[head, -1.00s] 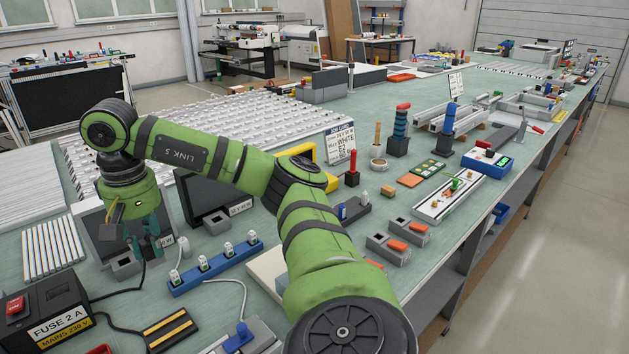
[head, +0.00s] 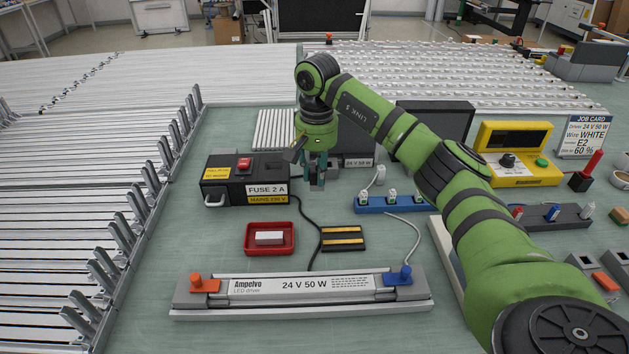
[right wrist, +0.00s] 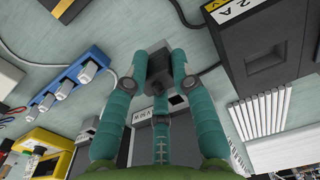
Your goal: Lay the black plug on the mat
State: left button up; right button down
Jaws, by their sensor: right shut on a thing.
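My right gripper (head: 318,178) is above the table, behind and right of the fuse box. In the right wrist view its teal fingers close on a dark block (right wrist: 158,67), which I take to be the black plug. The fingers hide most of it in the head view, and I cannot tell if it touches anything below. The mat (head: 343,238), black with two yellow stripes, lies flat and bare, nearer than the gripper and a little to its right. My left gripper is out of view.
The fuse box (head: 245,180) stands left of the gripper, its black cable running down beside the mat. A red tray (head: 269,251) holding a white block is left of the mat. A blue socket strip (head: 396,208) is behind right; the LED driver (head: 300,286) is in front.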

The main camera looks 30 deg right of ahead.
aim_at(314, 186)
jog(key=shift+w+f, duration=0.2)
notch_tip(314, 186, down, 3)
jog(key=shift+f+p, duration=0.1)
jog(key=shift+p, duration=0.35)
jog(key=shift+f, duration=0.35)
jog(key=shift+f, duration=0.2)
jog(key=c, duration=1)
grip_release()
jog(key=shift+c, duration=0.2)
